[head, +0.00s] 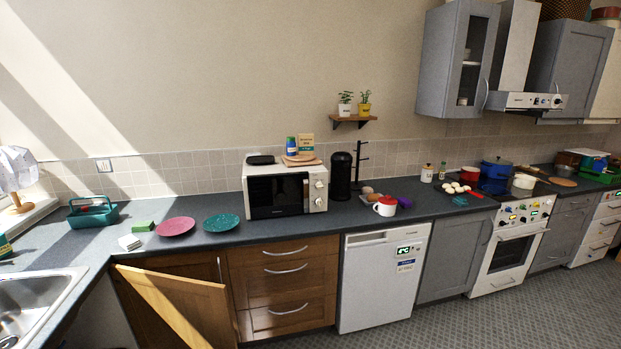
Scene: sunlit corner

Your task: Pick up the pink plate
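The pink plate (175,227) lies flat on the dark countertop, left of the microwave. A teal speckled plate (221,223) lies just to its right, with a small gap between them. Nothing covers the pink plate. Neither of my grippers shows in the head view.
Near the pink plate are a green sponge (143,226), a white stack (129,242) and a teal caddy (93,212). A microwave (285,191) stands right of the plates. A wooden cabinet door (178,305) hangs open below the counter. The sink (35,298) is at the left.

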